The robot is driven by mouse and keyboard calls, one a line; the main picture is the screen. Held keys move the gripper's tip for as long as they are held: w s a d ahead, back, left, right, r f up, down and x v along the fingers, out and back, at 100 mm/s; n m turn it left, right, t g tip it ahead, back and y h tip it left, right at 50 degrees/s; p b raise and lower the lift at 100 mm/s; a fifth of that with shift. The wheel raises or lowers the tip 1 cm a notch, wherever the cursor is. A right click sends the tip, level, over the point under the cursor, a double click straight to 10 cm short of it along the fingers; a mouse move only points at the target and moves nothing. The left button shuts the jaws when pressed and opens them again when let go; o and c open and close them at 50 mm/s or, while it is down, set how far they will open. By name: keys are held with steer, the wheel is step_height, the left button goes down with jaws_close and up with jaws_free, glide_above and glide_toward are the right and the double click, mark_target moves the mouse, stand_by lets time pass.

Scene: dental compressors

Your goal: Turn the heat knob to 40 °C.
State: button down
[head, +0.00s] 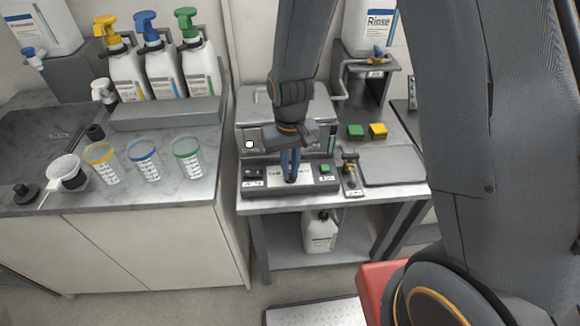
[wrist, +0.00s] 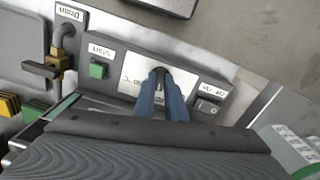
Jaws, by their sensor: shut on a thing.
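My gripper (head: 290,179) points down at the front control panel (head: 311,187) of the grey machine on the metal stand. In the wrist view its two blue fingers (wrist: 161,78) are closed around the dark heat knob (wrist: 158,71), in the middle of a white dial plate (wrist: 131,83). This view is upside down. The fingers cover most of the plate's printing, so I cannot read the knob's setting. In the head view the fingers hide the knob.
A green start button (head: 325,169) and a black switch (head: 253,174) flank the dial. A brass drain valve (head: 349,165) is beside the panel. Green (head: 355,130) and yellow (head: 378,130) blocks lie behind. Several cups and pump bottles stand on the left counter (head: 205,170).

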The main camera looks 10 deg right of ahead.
mark_target(290, 174)
steer(key=shift+m+p, duration=0.3)
steer(key=shift+m, duration=0.8)
steer(key=c, duration=1.8)
jaws_free()
steer(key=shift+r, duration=0.1)
steer(key=shift+r+b, duration=0.85)
steer(key=shift+r, duration=2.95)
steer(key=s+d+r+t+b, duration=0.1)
steer(key=s+d+r, duration=0.2)
steer(key=s+d, duration=0.5)
steer(key=d, duration=0.4)
steer(key=shift+s+r, duration=0.35)
